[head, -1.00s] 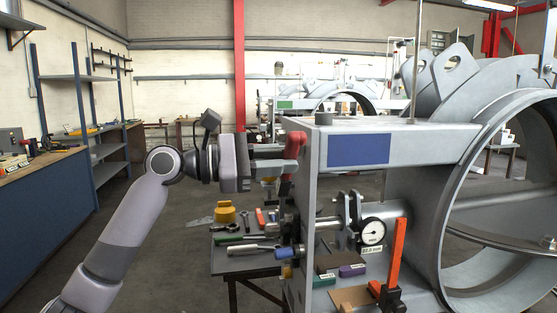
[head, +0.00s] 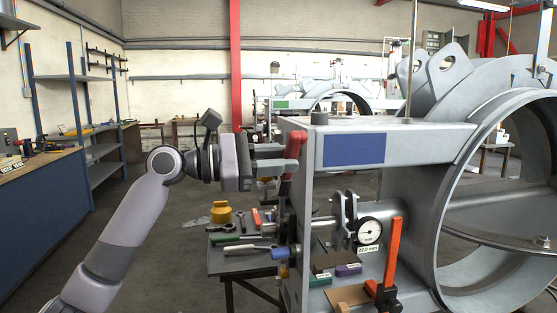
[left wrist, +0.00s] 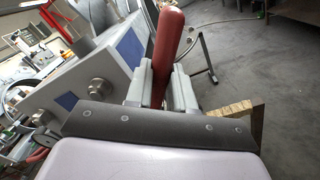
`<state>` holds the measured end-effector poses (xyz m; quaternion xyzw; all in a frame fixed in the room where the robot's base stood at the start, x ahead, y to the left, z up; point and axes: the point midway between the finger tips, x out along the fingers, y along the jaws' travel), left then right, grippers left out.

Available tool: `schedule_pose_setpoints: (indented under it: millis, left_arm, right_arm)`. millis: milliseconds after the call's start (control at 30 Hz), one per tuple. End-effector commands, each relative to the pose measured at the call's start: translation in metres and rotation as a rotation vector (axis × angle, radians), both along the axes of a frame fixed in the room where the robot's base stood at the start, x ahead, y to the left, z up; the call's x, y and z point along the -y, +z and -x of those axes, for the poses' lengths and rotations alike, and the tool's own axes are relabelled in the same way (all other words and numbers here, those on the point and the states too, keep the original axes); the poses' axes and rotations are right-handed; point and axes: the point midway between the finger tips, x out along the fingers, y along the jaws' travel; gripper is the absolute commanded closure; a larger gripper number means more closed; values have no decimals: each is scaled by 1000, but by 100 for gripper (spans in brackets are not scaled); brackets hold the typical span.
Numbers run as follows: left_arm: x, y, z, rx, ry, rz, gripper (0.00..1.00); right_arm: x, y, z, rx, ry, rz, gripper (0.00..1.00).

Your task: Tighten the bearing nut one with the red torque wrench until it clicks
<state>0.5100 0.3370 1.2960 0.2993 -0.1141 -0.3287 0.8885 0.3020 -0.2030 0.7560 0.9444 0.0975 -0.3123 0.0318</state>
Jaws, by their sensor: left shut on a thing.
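The red torque wrench (head: 297,145) shows its red handle, standing nearly upright beside the left end of the grey damper frame. My left gripper (head: 283,158) is shut on that handle, reaching it from the left. In the left wrist view the handle (left wrist: 169,35) rises from between the two fingers (left wrist: 160,88). The wrench's lower end is hard to make out. In the left wrist view, round metal nuts or bosses (left wrist: 97,90) stand out from the frame's end plate. I cannot tell which is bearing nut one or whether the wrench sits on it. My right gripper is not in view.
The damper frame (head: 450,140) with its large ring (head: 428,240) fills the right. A dial gauge (head: 369,231) and a red upright tool (head: 393,250) stand low at the frame. A small tool table (head: 232,262) lies below my gripper. Open floor is at left.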

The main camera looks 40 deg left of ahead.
Motion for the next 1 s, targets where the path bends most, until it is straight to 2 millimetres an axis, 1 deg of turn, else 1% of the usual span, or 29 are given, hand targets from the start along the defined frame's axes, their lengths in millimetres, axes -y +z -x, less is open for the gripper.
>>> schedule_pose_setpoints:
  millis: [300,733,1000]
  left_arm:
    - [0,2,0,6,1,2,100]
    - [7,2,-8,6,0,3,100]
    - [8,1,-9,6,1,2,100]
  right_arm:
    - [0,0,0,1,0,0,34]
    - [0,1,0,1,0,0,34]
    - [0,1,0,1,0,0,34]
